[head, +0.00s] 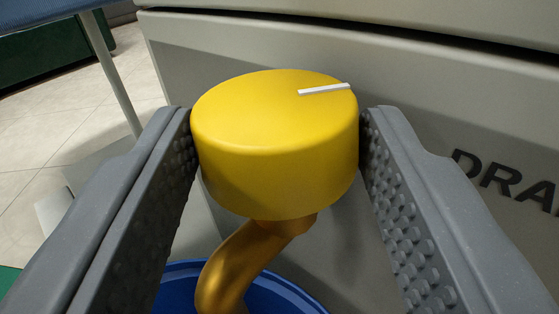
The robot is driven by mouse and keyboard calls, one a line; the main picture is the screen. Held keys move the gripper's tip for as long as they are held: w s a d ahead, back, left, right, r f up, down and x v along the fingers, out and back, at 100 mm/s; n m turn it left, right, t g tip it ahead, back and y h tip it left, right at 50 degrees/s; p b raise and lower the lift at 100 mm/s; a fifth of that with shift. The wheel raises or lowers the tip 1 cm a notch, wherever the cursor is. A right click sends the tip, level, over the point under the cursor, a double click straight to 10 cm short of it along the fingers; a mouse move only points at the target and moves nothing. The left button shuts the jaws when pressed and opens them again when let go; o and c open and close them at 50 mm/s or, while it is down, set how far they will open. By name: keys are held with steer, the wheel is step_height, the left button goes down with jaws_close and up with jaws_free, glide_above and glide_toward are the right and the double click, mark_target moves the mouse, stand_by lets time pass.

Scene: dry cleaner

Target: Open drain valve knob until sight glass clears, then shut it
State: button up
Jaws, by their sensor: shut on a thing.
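The drain valve knob (270,155) is a yellow round cap in the middle of the head view. A white pointer line (324,89) on its top runs toward the right edge of the cap. My gripper (277,140) has its two grey studded fingers on the left and right sides of the knob and is shut on it. A brass pipe (235,268) curves down from under the knob to the lower left. No sight glass shows in this view.
A blue round container (292,292) stands below the pipe. A grey machine panel (420,95) with dark lettering "DRA", cut off at the right edge, is behind the knob. Pale tiled floor (85,110) and a thin metal leg (112,75) show at left.

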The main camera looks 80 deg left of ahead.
stand_by(0.4)
steer(key=o, duration=1)
steer(key=shift+r+m+t, duration=0.1)
steer(key=shift+m+t, duration=0.2)
steer(key=shift+t, duration=0.2)
steer(key=shift+s+m+t+h+p, duration=0.2)
steer(key=shift+m+t+h+p, duration=0.25)
steer(key=shift+m+t, duration=0.35)
steer(key=shift+s+a+r+m+t+h+p, duration=0.15)
steer(key=shift+m+t+h+p, duration=0.45)
steer(key=shift+t, duration=0.4)
steer(key=m+t+p, duration=0.1)
steer(key=m+t+h+p, duration=0.1)
steer(key=t+h+p, duration=0.1)
steer(key=shift+s+a+m+t+h, duration=0.25)
steer(key=shift+s+a+m+t, duration=0.05)
steer(key=shift+m, duration=0.1)
steer(key=m+t+h, duration=0.2)
steer(key=h, duration=0.1)
steer(key=shift+s+a+f+m, duration=0.15)
steer(key=shift+a+f+m, duration=0.05)
steer(key=shift+f+m, duration=0.1)
steer(key=shift+a+m+t+h+b, duration=0.1)
steer(key=shift+m+t+h+b, duration=0.3)
steer(key=shift+m+t+h, duration=0.75)
